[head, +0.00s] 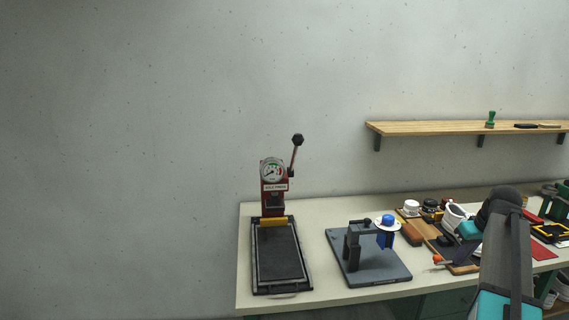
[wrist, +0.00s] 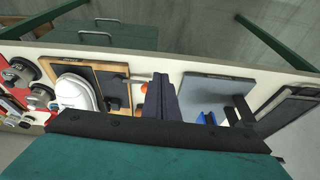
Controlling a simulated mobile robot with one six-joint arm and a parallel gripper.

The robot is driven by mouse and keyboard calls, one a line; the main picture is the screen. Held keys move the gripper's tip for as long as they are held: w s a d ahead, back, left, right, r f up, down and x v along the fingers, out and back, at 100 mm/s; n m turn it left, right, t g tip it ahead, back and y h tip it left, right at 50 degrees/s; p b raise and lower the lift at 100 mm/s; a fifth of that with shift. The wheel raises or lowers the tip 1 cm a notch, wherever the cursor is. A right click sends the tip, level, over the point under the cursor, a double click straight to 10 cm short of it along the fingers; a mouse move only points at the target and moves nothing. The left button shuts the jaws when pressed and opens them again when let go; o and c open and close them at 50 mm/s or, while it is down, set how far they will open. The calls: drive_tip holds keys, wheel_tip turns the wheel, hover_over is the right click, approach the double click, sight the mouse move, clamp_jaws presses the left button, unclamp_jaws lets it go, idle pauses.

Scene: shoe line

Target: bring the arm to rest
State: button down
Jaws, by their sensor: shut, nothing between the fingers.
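My arm rises at the right of the head view and bends over at a dark elbow, with its teal wrist hanging above the bench. My gripper (head: 446,240) is a dark shape below the teal part, over the wooden tray area. In the wrist view my gripper (wrist: 160,78) points toward the bench's front edge, its dark fingers together with nothing between them. The fingers partly cover a tool with an orange end (wrist: 144,87). I cannot tell the exact height of the fingers above the bench.
The pale bench (head: 330,292) carries a red press (head: 273,180) with a lever, and a grey plate fixture (head: 376,272) with a blue-topped post. A wooden tray (head: 409,213), a white shoe (head: 455,215) and jars crowd the right. A shelf (head: 440,129) hangs on the wall.

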drive_tip(key=s+a+f+g, duration=0.2)
drive_tip(key=s+a+f, duration=0.1)
drive_tip(key=a+f, duration=0.65)
drive_tip(key=s+a+f+g+y, duration=0.15)
drive_tip(key=a+f, duration=0.45)
drive_tip(key=f, duration=0.7)
drive_tip(key=s+a+f+g, duration=0.1)
drive_tip(key=s+a+f, duration=0.3)
drive_tip(key=a+f, duration=0.6)
drive_tip(key=s+a+f+g, duration=0.1)
drive_tip(key=s+a+f, duration=0.3)
drive_tip(key=s+f, duration=0.3)
drive_tip(key=s+a+f+g+h, duration=0.1)
drive_tip(key=s+a+f, duration=0.4)
drive_tip(key=s, duration=0.8)
drive_tip(key=s+a+f+g+h, duration=0.1)
drive_tip(key=s+a+f+g, duration=0.2)
drive_tip(key=s+f, duration=0.6)
drive_tip(key=shift+s+a+f, duration=0.25)
drive_tip(key=shift+s+a, duration=0.15)
drive_tip(key=shift+a, duration=0.5)
